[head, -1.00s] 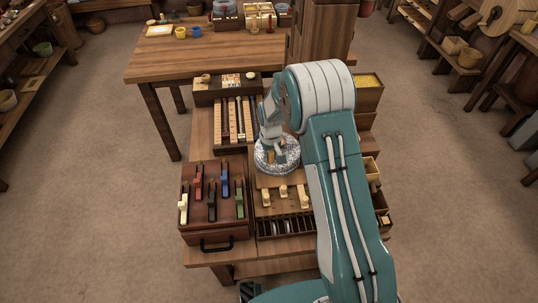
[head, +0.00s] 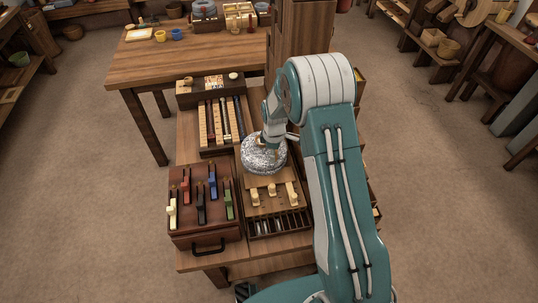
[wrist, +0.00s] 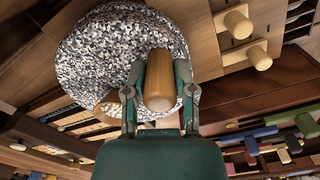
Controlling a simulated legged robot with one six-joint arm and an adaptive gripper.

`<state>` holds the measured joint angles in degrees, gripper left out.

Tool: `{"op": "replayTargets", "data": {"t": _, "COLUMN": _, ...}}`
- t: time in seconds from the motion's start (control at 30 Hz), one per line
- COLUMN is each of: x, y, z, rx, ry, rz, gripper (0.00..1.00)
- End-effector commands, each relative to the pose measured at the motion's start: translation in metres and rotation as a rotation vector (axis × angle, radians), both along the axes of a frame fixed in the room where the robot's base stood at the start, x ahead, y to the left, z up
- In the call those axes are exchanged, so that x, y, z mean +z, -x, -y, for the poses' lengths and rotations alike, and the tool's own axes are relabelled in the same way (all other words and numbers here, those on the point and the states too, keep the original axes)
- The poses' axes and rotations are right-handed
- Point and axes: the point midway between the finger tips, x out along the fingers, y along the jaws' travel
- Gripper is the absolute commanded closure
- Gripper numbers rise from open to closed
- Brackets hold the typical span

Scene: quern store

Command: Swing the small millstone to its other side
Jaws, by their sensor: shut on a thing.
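The small millstone (head: 263,160) is a round, black-and-white speckled disc lying flat on the bench, behind a wooden board with several pegs. A light wooden part shows near its middle in the wrist view (wrist: 108,108). A wooden handle (wrist: 160,92) stands up near the stone's edge. My gripper (wrist: 160,75) is shut on this handle, with one finger on each side. In the head view my gripper (head: 274,137) is over the stone's far right part; the handle is mostly hidden by it there.
Close around the stone are the pegged board (head: 273,205), a brown box with coloured sliders (head: 205,228) at front left, and a rack of rods (head: 222,122) behind left. A larger wooden table (head: 190,62) stands behind. Open floor lies to both sides.

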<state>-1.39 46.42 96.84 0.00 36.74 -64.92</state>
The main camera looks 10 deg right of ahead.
Motion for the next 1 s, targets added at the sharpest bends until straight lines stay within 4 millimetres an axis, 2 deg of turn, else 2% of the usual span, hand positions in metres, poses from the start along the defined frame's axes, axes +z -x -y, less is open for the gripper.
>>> {"op": "replayTargets", "data": {"t": 0.4, "x": -0.003, "y": -0.004, "z": 0.011, "rx": 0.193, "ry": 0.0, "rz": -0.005, "gripper": 1.0}}
{"op": "replayTargets", "data": {"t": 0.97, "x": -0.003, "y": -0.005, "z": 0.013, "rx": 0.221, "ry": -0.001, "rz": -0.004, "gripper": 1.0}}
{"op": "replayTargets", "data": {"t": 1.0, "x": -0.003, "y": -0.005, "z": 0.013, "rx": 0.221, "ry": -0.001, "rz": -0.004, "gripper": 0.52}}
